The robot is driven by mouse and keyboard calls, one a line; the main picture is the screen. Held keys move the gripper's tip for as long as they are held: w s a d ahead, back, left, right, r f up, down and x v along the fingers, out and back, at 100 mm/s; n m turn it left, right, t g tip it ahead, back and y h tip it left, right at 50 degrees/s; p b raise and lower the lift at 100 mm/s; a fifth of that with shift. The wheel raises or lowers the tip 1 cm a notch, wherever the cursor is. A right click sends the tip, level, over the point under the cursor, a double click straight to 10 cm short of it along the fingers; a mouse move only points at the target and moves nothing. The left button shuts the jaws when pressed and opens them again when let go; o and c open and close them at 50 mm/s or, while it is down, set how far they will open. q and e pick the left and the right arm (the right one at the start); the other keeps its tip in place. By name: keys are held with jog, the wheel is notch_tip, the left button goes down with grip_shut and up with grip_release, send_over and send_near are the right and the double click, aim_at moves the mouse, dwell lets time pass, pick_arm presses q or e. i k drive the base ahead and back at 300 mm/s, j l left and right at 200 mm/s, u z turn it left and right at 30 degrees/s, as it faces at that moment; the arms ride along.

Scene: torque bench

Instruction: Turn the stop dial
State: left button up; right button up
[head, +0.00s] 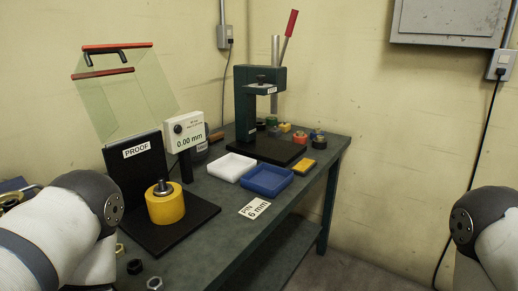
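A white readout box (187,133) reading 0.00 mm stands on a post at the middle of the bench. It has small text at its top and a dark round knob (178,129) on its left side. I cannot tell for sure whether this knob is the stop dial. A green press (245,105) with a raised red-gripped lever (289,27) stands farther back on a black base. My arms show at the left and right picture edges. Both grippers are out of view.
A yellow cylinder (165,207) with a metal top stands on a black plate before the PROOF panel (136,149). A clear raised guard (125,95) is behind. White (232,167) and blue (266,180) trays and a "PIN 6 mm" card (254,208) lie on the bench (225,235).

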aim_at(260, 79)
jog(key=i+l+u, duration=0.15)
jog(key=l, duration=0.2)
jog(key=i+l+u, duration=0.15)
jog(key=l, duration=0.25)
jog(key=i+l+u, duration=0.15)
jog(key=l, duration=0.2)
jog(key=k, duration=0.05)
